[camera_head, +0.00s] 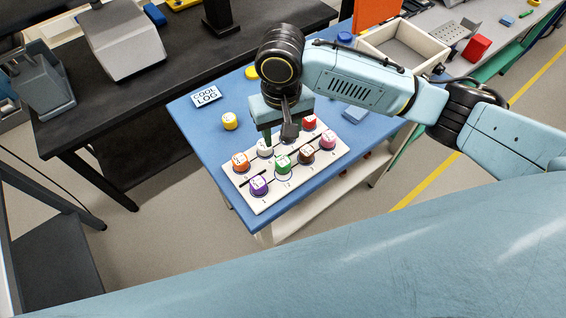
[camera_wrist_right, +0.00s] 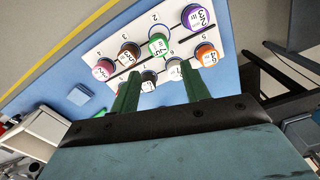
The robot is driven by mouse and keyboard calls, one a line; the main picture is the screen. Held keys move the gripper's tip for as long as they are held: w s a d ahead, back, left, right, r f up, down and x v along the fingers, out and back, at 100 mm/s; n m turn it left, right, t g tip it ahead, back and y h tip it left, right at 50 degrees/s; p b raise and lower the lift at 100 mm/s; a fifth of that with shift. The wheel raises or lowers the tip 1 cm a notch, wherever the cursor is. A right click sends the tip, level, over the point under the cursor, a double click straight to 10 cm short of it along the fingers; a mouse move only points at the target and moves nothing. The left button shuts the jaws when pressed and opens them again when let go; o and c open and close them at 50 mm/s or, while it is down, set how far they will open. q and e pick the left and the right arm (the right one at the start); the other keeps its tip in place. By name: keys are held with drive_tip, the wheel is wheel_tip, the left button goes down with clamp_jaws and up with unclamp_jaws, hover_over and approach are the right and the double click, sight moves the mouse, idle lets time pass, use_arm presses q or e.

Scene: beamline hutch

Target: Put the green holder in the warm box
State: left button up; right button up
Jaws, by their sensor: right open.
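The green holder (camera_head: 282,164) stands on the white numbered board (camera_head: 263,207), beside the number 2, between the purple holder (camera_head: 258,187) and the brown holder (camera_head: 305,156). My right gripper (camera_head: 278,137) is open above the far side of the board. In the right wrist view the green holder (camera_wrist_right: 158,46) shows just beyond the gap between my two fingers (camera_wrist_right: 159,74), apart from them. No label marks a warm box; an open cream box (camera_head: 405,45) stands at the back right. My left gripper is not in view.
Orange (camera_head: 240,161), pink (camera_head: 327,141), red (camera_head: 309,122) and pale (camera_head: 264,148) holders crowd the board. A yellow holder (camera_head: 230,121) and the COOL LOG sign (camera_head: 206,96) are on the blue table (camera_head: 190,122). A dark bench (camera_head: 180,75) adjoins at left.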

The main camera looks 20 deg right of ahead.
sight(283, 161)
wheel_tip(283, 161, down, 8)
drive_tip(key=shift+r+b, duration=0.2)
drive_tip(key=shift+b, duration=0.15)
drive_tip(key=f, duration=0.5)
drive_tip(key=shift+w+d+f, duration=0.1)
drive_tip(key=shift+d, duration=0.1)
drive_tip(key=c, duration=0.9)
